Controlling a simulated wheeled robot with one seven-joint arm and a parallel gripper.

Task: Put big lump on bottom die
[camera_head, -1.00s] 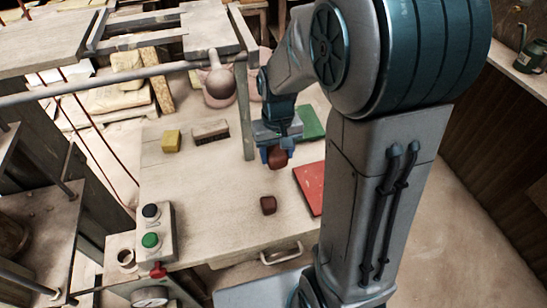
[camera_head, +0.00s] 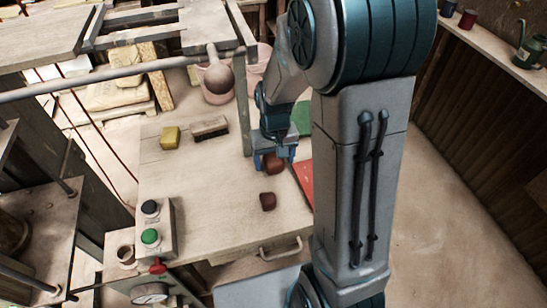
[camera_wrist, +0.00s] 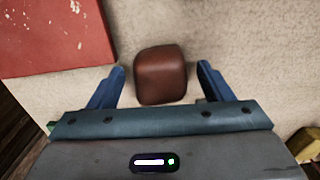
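A reddish-brown lump (camera_head: 275,164), the larger-looking of two, is at my gripper (camera_head: 273,158) over the table. In the wrist view this lump (camera_wrist: 160,75) sits between the two blue fingers of my gripper (camera_wrist: 160,78), with a gap on each side. The fingers are open and do not appear to touch it. A smaller-looking brown lump (camera_head: 267,201) lies on the table, nearer the front edge. I cannot pick out the bottom die with certainty; the press frame is at the left, with a dark round part (camera_head: 10,236) cut off by the picture edge.
A red board (camera_head: 304,180) lies right of the lumps, partly behind my arm; it shows in the wrist view (camera_wrist: 50,35). A green board (camera_head: 302,118), brush (camera_head: 209,128) and yellow block (camera_head: 170,137) lie farther back. A button box (camera_head: 152,228) stands at front left. The table's middle left is clear.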

